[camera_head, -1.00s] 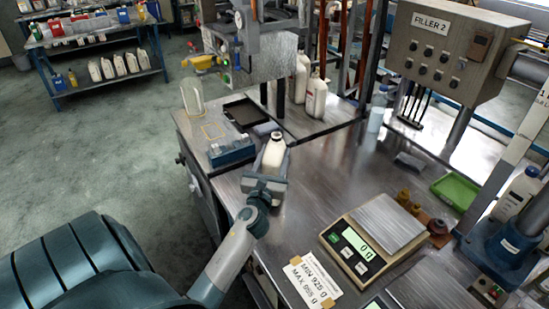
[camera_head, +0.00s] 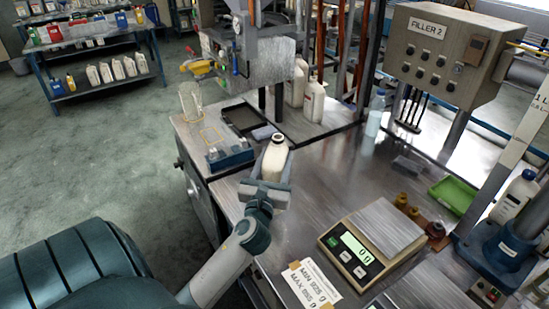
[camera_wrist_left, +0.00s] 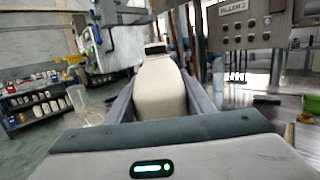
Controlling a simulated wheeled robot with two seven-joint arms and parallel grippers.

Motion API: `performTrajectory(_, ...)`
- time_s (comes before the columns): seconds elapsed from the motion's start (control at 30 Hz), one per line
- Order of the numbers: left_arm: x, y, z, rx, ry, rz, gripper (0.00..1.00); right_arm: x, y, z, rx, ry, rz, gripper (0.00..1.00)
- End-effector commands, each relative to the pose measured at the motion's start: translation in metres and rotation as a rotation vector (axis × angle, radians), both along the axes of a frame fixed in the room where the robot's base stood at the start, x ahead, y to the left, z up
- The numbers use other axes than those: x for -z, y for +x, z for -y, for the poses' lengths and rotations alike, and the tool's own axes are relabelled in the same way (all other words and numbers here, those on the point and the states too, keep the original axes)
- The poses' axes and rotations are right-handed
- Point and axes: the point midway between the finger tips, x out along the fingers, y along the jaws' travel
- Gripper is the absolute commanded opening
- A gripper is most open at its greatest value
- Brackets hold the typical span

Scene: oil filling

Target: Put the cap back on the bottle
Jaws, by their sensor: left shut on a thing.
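A cream-white bottle (camera_head: 275,157) stands roughly upright between the fingers of my left gripper (camera_head: 272,170), which is shut on it, near the left part of the steel bench. In the left wrist view the bottle (camera_wrist_left: 160,92) fills the space between the two fingers, with a dark patch at its top. No cap is clearly visible on the bottle's neck in the head view. My right gripper is out of view.
A scale (camera_head: 372,240) reading 0 g stands on the bench, with a limit card (camera_head: 311,284) in front. A green tray (camera_head: 455,193) and a capped bottle (camera_head: 515,197) are at the right. A blue rack (camera_head: 229,155) and a clear beaker (camera_head: 190,101) stand left of the held bottle.

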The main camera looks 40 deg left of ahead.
Motion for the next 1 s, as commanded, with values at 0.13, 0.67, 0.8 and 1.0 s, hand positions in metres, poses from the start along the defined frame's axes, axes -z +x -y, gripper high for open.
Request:
performTrajectory(0.13,-0.01,-0.008,0.01,0.002,0.002,0.006,0.0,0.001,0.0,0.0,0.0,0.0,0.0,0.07)
performTrajectory(0.67,-0.028,-0.028,0.033,0.001,0.001,0.004,0.0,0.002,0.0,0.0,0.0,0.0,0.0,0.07)
performTrajectory(0.8,-0.03,-0.03,0.036,0.001,0.0,0.004,0.0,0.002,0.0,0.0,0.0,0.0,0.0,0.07)
performTrajectory(1.0,-0.031,-0.032,0.037,0.0,0.001,0.004,0.0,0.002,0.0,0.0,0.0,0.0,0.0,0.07)
